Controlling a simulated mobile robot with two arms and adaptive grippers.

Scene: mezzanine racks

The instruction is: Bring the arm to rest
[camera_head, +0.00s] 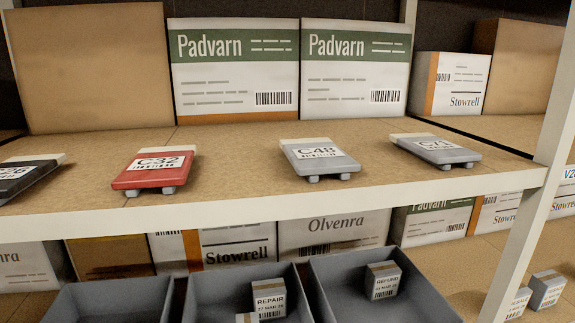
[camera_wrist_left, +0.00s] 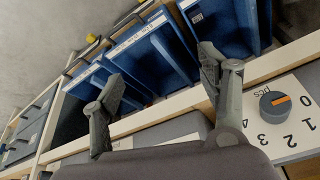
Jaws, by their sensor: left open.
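My left gripper (camera_wrist_left: 161,66) shows in the left wrist view with its two dark grey fingers spread wide apart. Nothing is between the fingers. Blue bins (camera_wrist_left: 150,50) stand behind them, and a pale shelf edge runs slantwise below the bins. No arm or gripper of mine shows in the head view. My right gripper is in neither view.
The left wrist view shows a counter dial (camera_wrist_left: 275,103) with digits on the right. In the head view, a shelf (camera_head: 240,150) bears scanner-like devices labelled C32 (camera_head: 155,171) and C48 (camera_head: 319,158), with cartons behind. Grey bins (camera_head: 110,300) with small boxes stand below.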

